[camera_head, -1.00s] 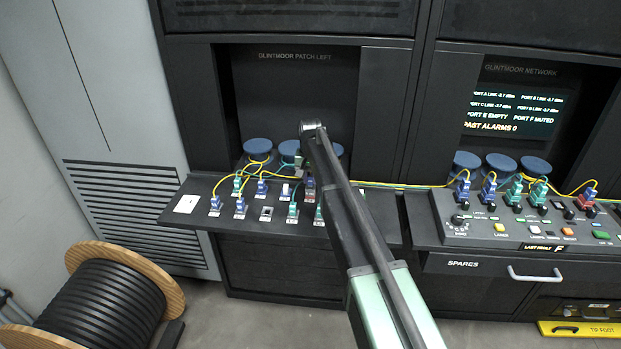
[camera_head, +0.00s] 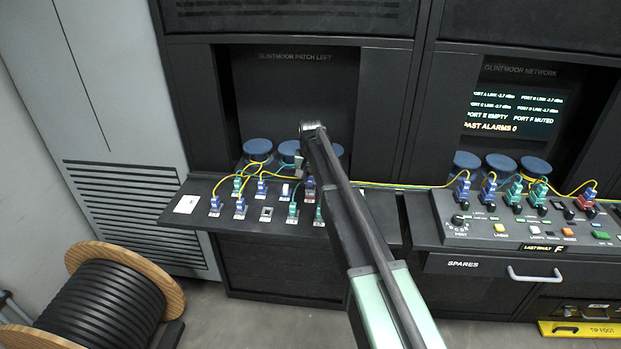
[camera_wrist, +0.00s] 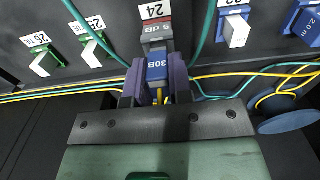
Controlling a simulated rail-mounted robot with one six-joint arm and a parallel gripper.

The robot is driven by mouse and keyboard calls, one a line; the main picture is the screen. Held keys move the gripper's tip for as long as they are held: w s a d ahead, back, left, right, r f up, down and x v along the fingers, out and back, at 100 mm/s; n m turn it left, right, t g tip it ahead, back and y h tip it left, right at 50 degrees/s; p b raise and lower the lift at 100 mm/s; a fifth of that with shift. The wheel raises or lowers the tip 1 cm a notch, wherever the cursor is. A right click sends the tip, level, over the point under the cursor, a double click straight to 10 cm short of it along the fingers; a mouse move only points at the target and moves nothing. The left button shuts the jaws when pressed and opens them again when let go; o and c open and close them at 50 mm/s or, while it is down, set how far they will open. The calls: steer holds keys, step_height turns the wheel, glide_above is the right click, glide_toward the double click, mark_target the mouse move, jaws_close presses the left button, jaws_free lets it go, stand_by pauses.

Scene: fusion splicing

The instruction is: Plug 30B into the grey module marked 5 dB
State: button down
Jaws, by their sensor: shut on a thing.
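The blue connector marked 30B (camera_wrist: 157,66) is between the two purple fingers of my gripper (camera_wrist: 157,80) in the wrist view, and the gripper is shut on it. The grey module marked 5 dB (camera_wrist: 156,30) is straight ahead of the connector, under the label 24. The connector's front end meets or overlaps the module's near end; I cannot tell how deep it sits. A yellow cable shows between the fingers behind the connector.
A white plug (camera_wrist: 236,32) and a blue one (camera_wrist: 308,25) sit on the right. Green and yellow cables run close on both sides. An empty square port (camera_head: 266,213) shows in the head view.

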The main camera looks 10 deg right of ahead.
steer(key=shift+f+b, duration=0.55)
steer(key=shift+f, duration=0.05)
steer(key=c, duration=0.9)
jaws_free()
steer(key=shift+c, duration=0.2)
steer(key=shift+r, duration=0.1)
step_height(320, 180, up, 11)
steer(key=p, duration=1.1)
